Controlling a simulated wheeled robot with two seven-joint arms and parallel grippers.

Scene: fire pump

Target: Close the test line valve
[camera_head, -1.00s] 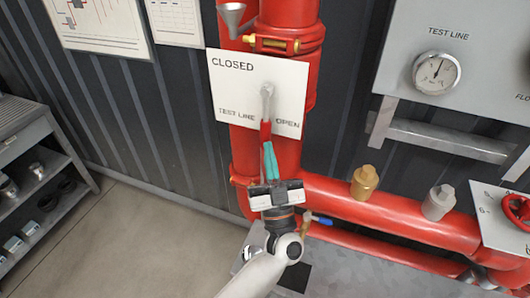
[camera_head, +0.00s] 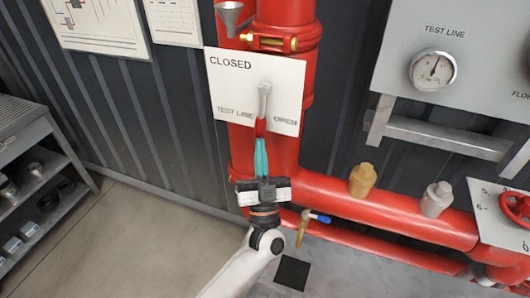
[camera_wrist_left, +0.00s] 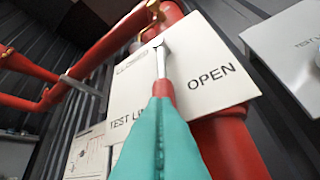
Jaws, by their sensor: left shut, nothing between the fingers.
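The test line valve lever (camera_head: 264,100) is on a white plate (camera_head: 226,90) marked CLOSED at upper left, TEST LINE and OPEN along the bottom. Its grey metal arm hangs down from the pivot, nearly vertical, to a red grip (camera_head: 260,127). The metal arm (camera_wrist_left: 161,62) and red grip (camera_wrist_left: 163,89) also show in the left wrist view. My left gripper (camera_head: 261,142) has teal fingers shut with nothing between them. The fingertips overlap the lower part of the red grip, hiding its end; I cannot tell whether they touch. My right gripper is not in view.
A thick red pipe (camera_head: 242,150) runs behind the plate and joins a horizontal pipe (camera_head: 400,210) at right. A small blue-handled tap (camera_head: 318,217) is close to my left wrist. A gauge panel (camera_head: 490,60) is at upper right, metal shelves (camera_head: 30,140) at left.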

